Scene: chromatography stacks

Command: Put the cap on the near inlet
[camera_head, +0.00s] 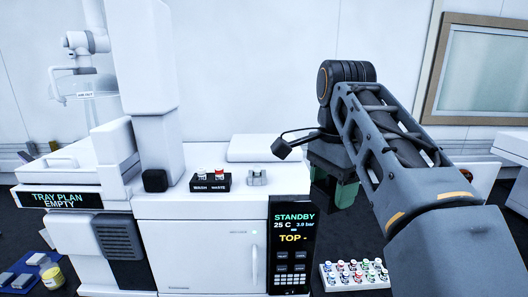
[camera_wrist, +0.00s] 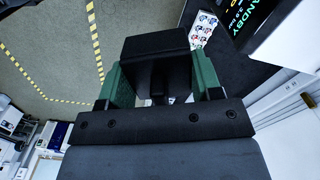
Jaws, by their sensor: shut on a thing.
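My gripper (camera_head: 335,188) hangs right of the white instrument, beyond the display panel, with its green fingers pointing down. In the wrist view my gripper (camera_wrist: 160,78) is shut on a black block-shaped cap (camera_wrist: 155,46), which sits between the green fingers. A small grey fitting (camera_head: 257,178) on the instrument top, left of my gripper, looks like the near inlet; I cannot tell for certain. A black cube (camera_head: 155,181) stands at the foot of the white tower, farther left.
A black holder marked wash and waste (camera_head: 211,183) stands between the cube and the fitting. The display panel (camera_head: 291,245) reads STANDBY and TOP. A rack of vials (camera_head: 355,274) stands low in front. The tower (camera_head: 150,60) rises at left.

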